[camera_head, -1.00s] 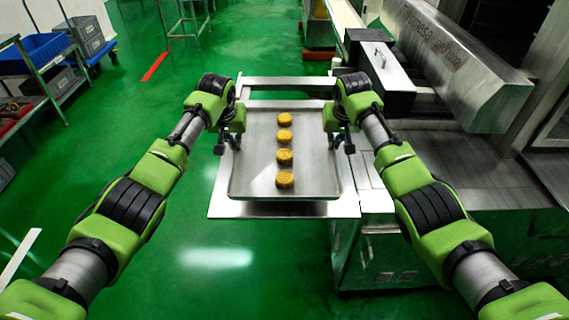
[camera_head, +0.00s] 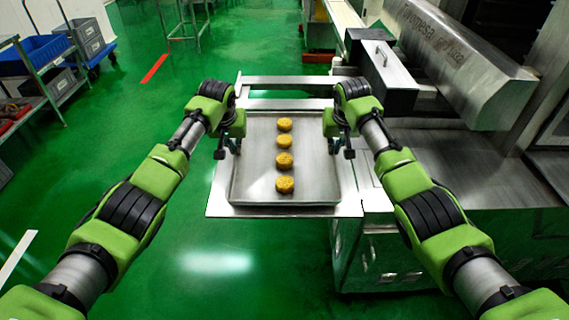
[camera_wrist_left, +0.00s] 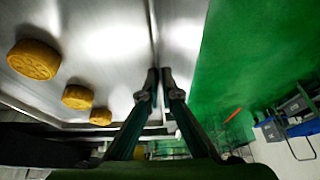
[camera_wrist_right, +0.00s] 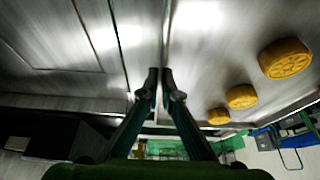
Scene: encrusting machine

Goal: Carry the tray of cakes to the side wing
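The metal tray (camera_head: 255,165) lies level over a flat metal wing plate (camera_head: 222,205) that sticks out to the left of the machine. I cannot tell whether tray and plate touch. Several round yellow cakes (camera_head: 285,160) stand in one row along the tray's middle. My left gripper (camera_head: 228,148) is at the tray's left rim; in the left wrist view (camera_wrist_left: 161,76) its fingertips are close together on the rim. My right gripper (camera_head: 341,147) is at the right rim; in the right wrist view (camera_wrist_right: 160,76) its fingertips pinch that rim.
The encrusting machine (camera_head: 450,60) with its steel bench stands close on the right. A metal bar frame (camera_head: 285,82) lies beyond the tray. A cart with a blue bin (camera_head: 35,55) is at the far left. The green floor to the left is open.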

